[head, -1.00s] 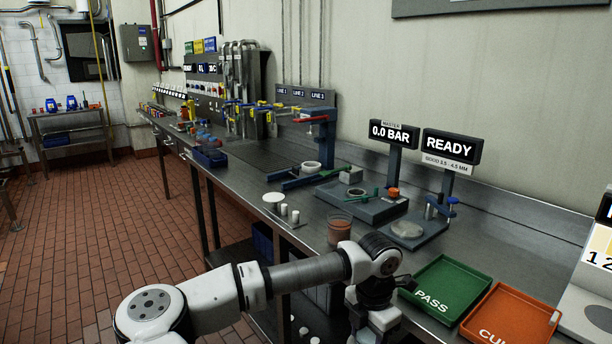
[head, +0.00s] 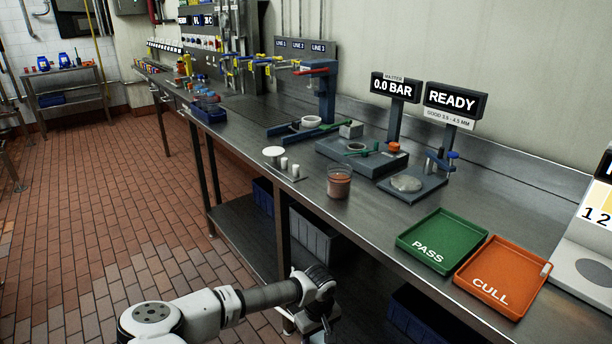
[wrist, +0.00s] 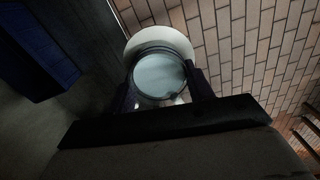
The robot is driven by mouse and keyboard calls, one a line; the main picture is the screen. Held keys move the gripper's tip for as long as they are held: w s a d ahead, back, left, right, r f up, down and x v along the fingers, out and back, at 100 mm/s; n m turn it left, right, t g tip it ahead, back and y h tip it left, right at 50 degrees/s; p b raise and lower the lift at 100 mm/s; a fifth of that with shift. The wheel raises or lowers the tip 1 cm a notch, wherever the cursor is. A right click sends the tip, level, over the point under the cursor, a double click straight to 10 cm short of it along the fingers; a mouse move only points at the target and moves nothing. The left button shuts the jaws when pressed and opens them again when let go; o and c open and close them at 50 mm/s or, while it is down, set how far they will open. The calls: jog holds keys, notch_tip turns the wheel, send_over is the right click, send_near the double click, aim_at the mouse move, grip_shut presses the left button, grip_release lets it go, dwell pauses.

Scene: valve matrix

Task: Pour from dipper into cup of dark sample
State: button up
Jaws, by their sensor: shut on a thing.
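A clear cup of brown, dark sample (head: 339,182) stands upright on the steel bench near its front edge. My gripper is low at the bottom edge of the head view, in front of the bench and apart from the cup; its fingertips are not clear there. In the wrist view my gripper (wrist: 162,88) is shut on a round vessel with a pale grey-blue top face (wrist: 160,75). This may be the dipper, but its handle and its contents cannot be made out. A larger white round form shows behind it.
A green PASS tray (head: 417,243) and an orange CULL tray (head: 483,290) lie right of the cup. Small white pieces (head: 284,164) stand left. The brick floor before the bench is open.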

jog(key=s+a+f+m, duration=0.1)
jog(key=a+f+m, duration=0.2)
jog(key=f+m, duration=0.3)
jog(key=shift+s+f, duration=0.25)
jog(key=shift+f, duration=0.1)
jog(key=shift+a, duration=0.15)
